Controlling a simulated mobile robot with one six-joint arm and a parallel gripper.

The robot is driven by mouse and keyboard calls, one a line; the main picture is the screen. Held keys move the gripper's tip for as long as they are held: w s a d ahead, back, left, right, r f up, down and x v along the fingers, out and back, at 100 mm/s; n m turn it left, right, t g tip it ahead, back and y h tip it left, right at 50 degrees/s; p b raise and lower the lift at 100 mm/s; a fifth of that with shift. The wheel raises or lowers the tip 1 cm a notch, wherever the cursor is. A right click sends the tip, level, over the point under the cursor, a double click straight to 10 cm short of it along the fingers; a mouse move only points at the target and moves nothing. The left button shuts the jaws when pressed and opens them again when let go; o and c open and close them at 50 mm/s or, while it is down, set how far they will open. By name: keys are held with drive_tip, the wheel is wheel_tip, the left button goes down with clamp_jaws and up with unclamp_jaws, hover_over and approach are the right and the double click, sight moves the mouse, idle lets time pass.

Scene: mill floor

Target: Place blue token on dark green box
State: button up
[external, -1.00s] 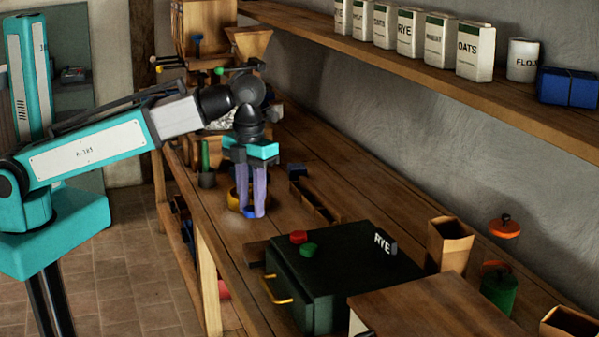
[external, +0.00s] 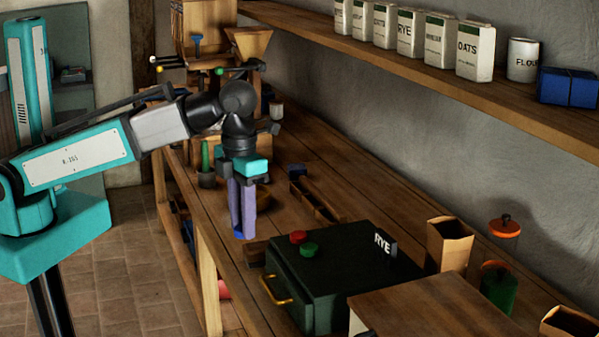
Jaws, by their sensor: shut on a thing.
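My gripper (external: 243,234) points down over the workbench, near its front edge, with two purple fingers. It is shut on the blue token (external: 238,234), which barely shows between the fingertips. The dark green box (external: 345,284) stands on the bench to the right of and nearer than my gripper. It has a brass handle on its front and a RYE label at its far right edge. A red token (external: 298,237) and a green token (external: 309,249) lie on its top. My gripper is apart from the box, to its left.
A wooden bowl (external: 264,196) stands behind my gripper. A divided wooden tray (external: 316,205) lies behind the box. A wooden board or lid (external: 430,305) is at the box's right, with an open paper bag (external: 449,243) behind. The box top's middle is clear.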

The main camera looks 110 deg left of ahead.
drive_tip(key=shift+w, duration=0.15)
drive_tip(key=p, duration=0.4)
hover_over(320, 267)
drive_tip(key=s, duration=0.1)
drive_tip(key=shift+d+f, duration=0.1)
drive_tip(key=shift+f, duration=0.6)
drive_tip(key=shift+w, duration=0.5)
drive_tip(key=shift+f+p, duration=0.7)
drive_tip(key=shift+f, duration=1.15)
drive_tip(key=shift+f, duration=0.1)
drive_tip(key=o, duration=0.6)
drive_tip(key=shift+o, duration=0.6)
drive_tip(key=shift+r, duration=0.2)
